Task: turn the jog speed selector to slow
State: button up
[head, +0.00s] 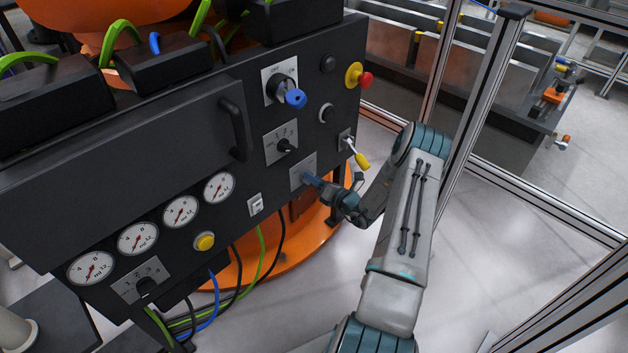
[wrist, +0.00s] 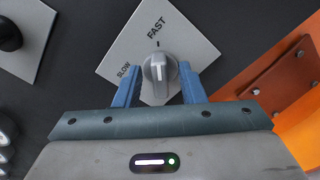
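The jog speed selector is a small light grey knob (wrist: 157,70) with a white pointer line, on a light square plate (wrist: 185,45) on the dark panel. In the wrist view the line points up at the tick by FAST; SLOW is printed to the left of the knob. My gripper (wrist: 158,80) is open, with one blue finger on each side of the knob. The left finger is close to the knob; I cannot tell whether it touches. In the head view the gripper (head: 308,180) is at the selector plate (head: 298,172) and hides the knob.
Above the plate are another rotary selector (head: 286,146) and a blue-handled switch (head: 294,97). A yellow-tipped lever (head: 361,160) sticks out close to my arm at the right. An orange base (wrist: 290,100) shows beyond the panel edge.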

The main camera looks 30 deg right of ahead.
grip_shut()
jog(key=shift+n, duration=0.4)
jog(key=shift+s+a+f+n+b, duration=0.1)
jog(key=shift+n+b, duration=0.7)
jog(key=shift+n, duration=2)
jog(key=shift+a+r+n+b, duration=0.15)
jog(key=shift+n+b, duration=0.6)
jog(key=shift+n, duration=2.05)
jog(key=shift+s+a+f+n+b, duration=0.15)
jog(key=shift+n+b, duration=0.65)
jog(key=shift+n, duration=2)
jog(key=shift+w, duration=0.1)
grip_release()
jog(key=shift+d, duration=0.1)
